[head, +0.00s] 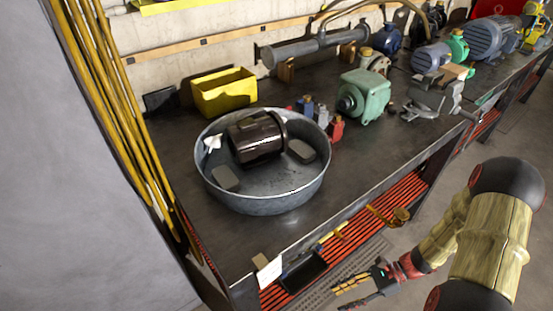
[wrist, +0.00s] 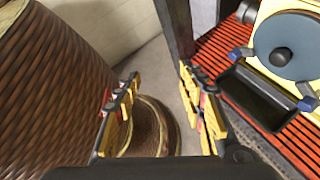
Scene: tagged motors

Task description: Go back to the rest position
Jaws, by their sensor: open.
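My gripper (head: 346,293) is low at the bottom of the head view, in front of the bench and beside its red slatted lower shelf. Its arm comes in from the right. In the wrist view my gripper (wrist: 160,82) has its yellow fingers spread wide with nothing between them. A dark brown motor (head: 257,138) lies in a round grey metal tub (head: 270,205) on the bench, far from my gripper. A white tag (head: 213,143) and two grey blocks are also in the tub.
The wrist view shows a large brown woven surface (wrist: 50,85) at the left and a smaller round one (wrist: 150,130) below the fingers. A black tray (wrist: 258,97) lies on the red slatted shelf (wrist: 222,38). A yellow bin (head: 224,92) and green motor (head: 364,97) stand on the bench.

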